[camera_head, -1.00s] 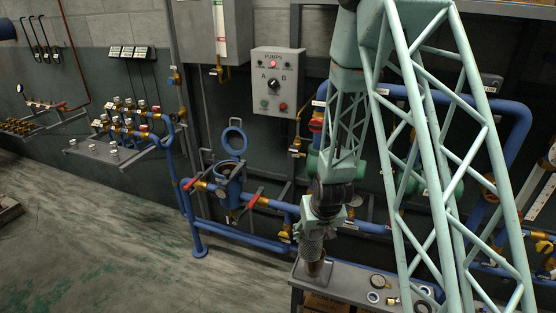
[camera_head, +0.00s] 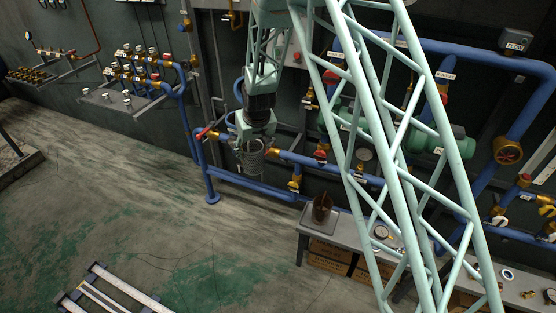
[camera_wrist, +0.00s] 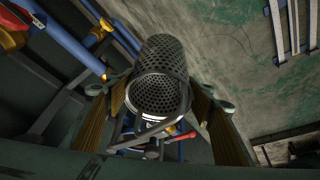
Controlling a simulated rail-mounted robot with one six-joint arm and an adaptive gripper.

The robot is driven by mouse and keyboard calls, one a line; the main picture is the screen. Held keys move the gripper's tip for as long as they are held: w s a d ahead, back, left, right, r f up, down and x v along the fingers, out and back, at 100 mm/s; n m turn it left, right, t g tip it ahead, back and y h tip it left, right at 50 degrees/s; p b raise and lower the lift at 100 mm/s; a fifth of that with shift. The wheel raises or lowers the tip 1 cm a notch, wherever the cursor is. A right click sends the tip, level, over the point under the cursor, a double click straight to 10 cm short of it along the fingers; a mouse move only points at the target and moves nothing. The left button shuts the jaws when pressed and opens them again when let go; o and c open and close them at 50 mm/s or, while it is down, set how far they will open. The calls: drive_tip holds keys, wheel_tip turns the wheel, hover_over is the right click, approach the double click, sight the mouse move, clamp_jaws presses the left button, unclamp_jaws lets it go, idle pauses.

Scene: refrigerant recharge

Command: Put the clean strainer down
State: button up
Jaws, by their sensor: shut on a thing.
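My gripper (camera_head: 253,141) is shut on the clean strainer (camera_head: 252,158), a grey perforated metal basket, which hangs below it. In the wrist view the strainer (camera_wrist: 163,62) sits between the two fingers, with its round rim and perforated inside showing. In the head view the strainer is in front of the blue pipework, left of the bench. The blue strainer housing is mostly hidden behind my gripper; part of its raised blue ring lid (camera_head: 238,88) shows. I cannot tell how far the strainer is from the housing.
A grey bench (camera_head: 346,222) stands to the right, with a brown open container (camera_head: 322,210) and a gauge (camera_head: 381,232). Red-handled valves (camera_head: 207,132) flank the housing. Blue pipes (camera_head: 245,181) run low along the wall. The floor in front is clear, apart from a metal frame (camera_head: 112,292).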

drive_tip(key=w+a+r+n, duration=0.1)
drive_tip(key=a+r, duration=0.1)
drive_tip(key=a, duration=0.7)
drive_tip(key=w+a+r+n+y+p, duration=0.1)
drive_tip(key=a+r, duration=0.2)
drive_tip(key=a, duration=0.7)
drive_tip(key=a+r+n+p, duration=0.1)
drive_tip(key=a+r, duration=0.2)
drive_tip(key=a, duration=0.7)
drive_tip(key=shift+w+a+r+n+g, duration=0.2)
drive_tip(key=shift+w+n+g, duration=0.1)
drive_tip(key=shift+w, duration=0.1)
drive_tip(key=shift+d, duration=0.1)
